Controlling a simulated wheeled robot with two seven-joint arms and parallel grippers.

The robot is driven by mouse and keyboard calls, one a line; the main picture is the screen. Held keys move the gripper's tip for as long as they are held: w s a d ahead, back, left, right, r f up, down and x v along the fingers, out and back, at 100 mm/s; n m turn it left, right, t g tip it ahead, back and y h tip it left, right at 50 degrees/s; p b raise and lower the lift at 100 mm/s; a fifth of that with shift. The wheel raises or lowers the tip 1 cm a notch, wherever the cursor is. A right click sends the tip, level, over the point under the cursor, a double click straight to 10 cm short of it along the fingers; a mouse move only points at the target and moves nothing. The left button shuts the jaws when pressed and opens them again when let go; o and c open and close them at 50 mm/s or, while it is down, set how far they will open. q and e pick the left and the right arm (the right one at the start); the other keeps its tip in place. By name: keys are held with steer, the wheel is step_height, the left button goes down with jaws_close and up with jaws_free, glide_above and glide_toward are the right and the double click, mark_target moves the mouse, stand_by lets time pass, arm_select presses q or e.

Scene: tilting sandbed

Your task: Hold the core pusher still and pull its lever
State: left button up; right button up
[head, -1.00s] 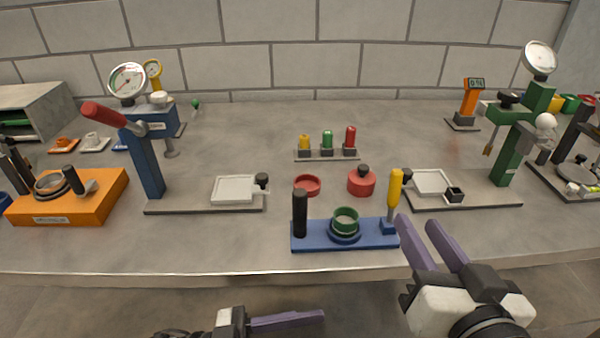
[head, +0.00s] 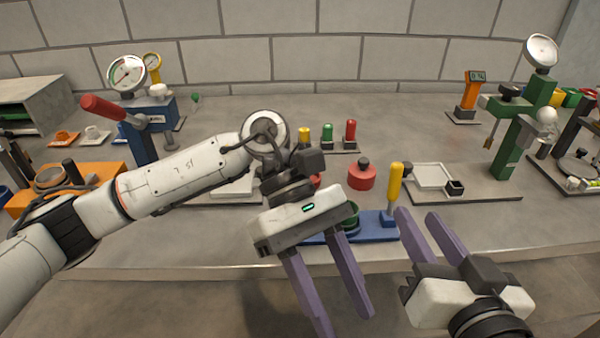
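The core pusher appears to be the device with the blue base (head: 373,228) near the table's front edge. Its yellow lever (head: 395,188) stands upright at the right end. A green ring (head: 350,217) sits mid-base, partly hidden by my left gripper. The black post at its left end is hidden. My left gripper (head: 343,320) is open and empty, its purple fingers pointing down in front of the base and the table edge. My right gripper (head: 418,216) is open and empty, its fingertips just right of the lever's foot; I cannot tell whether they touch it.
A red lidded pot (head: 361,176) stands behind the blue base. A blue gauge stand (head: 141,145) and an orange-based device (head: 103,173) are at the left, partly behind my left arm.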

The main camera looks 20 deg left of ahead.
arm_select(q)
steer(key=w+a+r+m+t+y, duration=0.2)
steer(key=w+a+m, duration=0.1)
steer(key=w, duration=0.2)
steer(key=w+a+r+m+t+y, duration=0.2)
steer(key=w+a+r+m, duration=0.1)
steer(key=w, duration=0.3)
steer(key=w+a+r+m+t+y, duration=0.3)
steer(key=w, duration=0.3)
steer(key=shift+a+m, duration=0.25)
steer(key=shift+m, duration=0.05)
steer(key=shift+w+a+f, duration=0.1)
steer(key=shift+f, duration=0.1)
step_height(320, 180, down, 10)
steer(key=shift+r, duration=0.15)
jaws_close()
arm_select(e)
steer(key=shift+o, duration=0.6)
